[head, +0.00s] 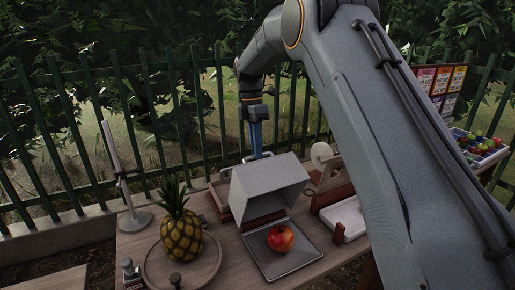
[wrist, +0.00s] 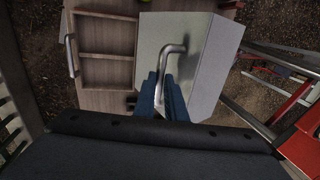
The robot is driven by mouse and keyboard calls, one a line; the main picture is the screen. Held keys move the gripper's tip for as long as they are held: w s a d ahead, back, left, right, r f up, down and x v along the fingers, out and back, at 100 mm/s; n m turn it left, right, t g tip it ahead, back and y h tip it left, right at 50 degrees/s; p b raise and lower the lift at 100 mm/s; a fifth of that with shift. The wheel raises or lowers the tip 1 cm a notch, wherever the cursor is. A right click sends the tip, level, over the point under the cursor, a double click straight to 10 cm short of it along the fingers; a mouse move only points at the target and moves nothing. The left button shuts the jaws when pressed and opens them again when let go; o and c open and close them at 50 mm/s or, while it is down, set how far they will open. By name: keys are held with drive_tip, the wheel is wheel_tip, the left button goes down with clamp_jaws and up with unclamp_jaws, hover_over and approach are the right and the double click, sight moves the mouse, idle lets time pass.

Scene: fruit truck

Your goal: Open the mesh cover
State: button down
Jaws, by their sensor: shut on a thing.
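The mesh cover (head: 268,188) is a grey box-shaped lid, tilted up with its open side facing me. Below its front lies a shallow metal tray (head: 283,262) with a red pomegranate (head: 281,238) on it. My gripper (head: 257,150) is at the far side of the cover, its blue fingers pointing down at the handle. In the wrist view the cover (wrist: 205,60) shows as a pale box with a bent metal handle (wrist: 166,62). My gripper (wrist: 167,92) is shut on this handle. The fingertips' exact contact is partly hidden.
A pineapple (head: 182,237) stands on a round wooden board (head: 150,270) at left. A metal stand (head: 134,219) is behind it. A wooden rack (head: 335,190) and white tray (head: 348,219) stand right of the cover. A green fence (head: 70,125) runs behind the table.

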drive_tip(key=shift+s+f, duration=0.25)
drive_tip(key=shift+f, duration=0.25)
drive_tip(key=c, duration=1.8)
unclamp_jaws()
drive_tip(key=shift+w, duration=0.1)
drive_tip(key=shift+r, duration=0.15)
drive_tip(key=shift+b+v, duration=1.25)
drive_tip(key=shift+v, duration=2.7)
